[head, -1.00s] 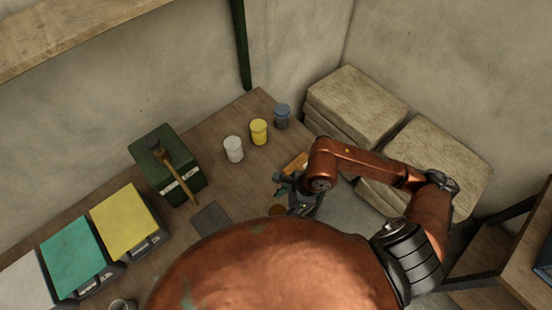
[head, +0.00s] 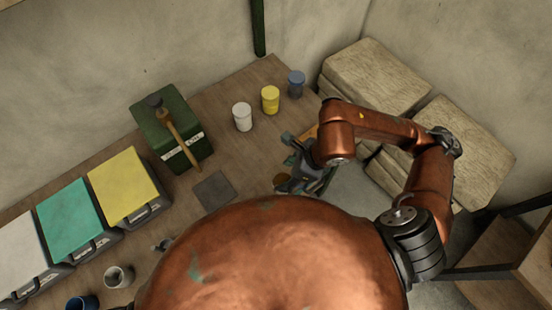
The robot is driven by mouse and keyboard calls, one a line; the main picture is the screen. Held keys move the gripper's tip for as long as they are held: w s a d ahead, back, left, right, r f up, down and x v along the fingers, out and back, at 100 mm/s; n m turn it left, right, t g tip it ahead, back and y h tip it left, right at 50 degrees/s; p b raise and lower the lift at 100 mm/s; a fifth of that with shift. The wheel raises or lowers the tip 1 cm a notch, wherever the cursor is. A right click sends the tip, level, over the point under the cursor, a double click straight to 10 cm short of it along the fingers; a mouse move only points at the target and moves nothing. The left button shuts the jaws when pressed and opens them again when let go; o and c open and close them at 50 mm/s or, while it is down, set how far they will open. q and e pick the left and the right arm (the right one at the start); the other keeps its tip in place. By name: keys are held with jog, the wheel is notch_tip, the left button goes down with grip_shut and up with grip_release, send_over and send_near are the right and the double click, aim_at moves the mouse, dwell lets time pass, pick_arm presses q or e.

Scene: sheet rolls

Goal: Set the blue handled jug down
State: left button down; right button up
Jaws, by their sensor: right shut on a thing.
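My right gripper (head: 290,165) is over the right part of the wooden table, seen from above. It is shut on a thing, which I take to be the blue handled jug. The gripper and forearm cover the held thing, so its handle and base cannot be made out. I cannot tell whether it touches the table. A separate blue cup (head: 82,302) is partly in view at the bottom left edge. My left gripper is not clearly in view.
White (head: 242,117), yellow (head: 270,99) and blue-grey (head: 296,84) jars stand behind the gripper. A green box (head: 170,105) with a brush-like tool, a dark flat square (head: 214,190), lidded bins (head: 122,187) and a grey cup (head: 118,277) lie left. Stacked pale blocks (head: 375,78) stand right.

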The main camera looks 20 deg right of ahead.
aim_at(286, 168)
jog(key=shift+w+d+f+b, duration=0.1)
jog(key=shift+w+f+b, duration=0.5)
jog(key=shift+b, duration=1.1)
jog(key=shift+w+f+b, duration=0.3)
jog(key=shift+w+b, duration=0.45)
jog(key=shift+b, duration=0.9)
jog(key=w+f, duration=0.9)
jog(key=f, duration=0.1)
jog(key=shift+d+f, duration=0.2)
jog(key=shift+d, duration=0.1)
jog(key=shift+w+f, duration=0.1)
jog(key=shift+f, duration=0.05)
jog(key=o, duration=1.6)
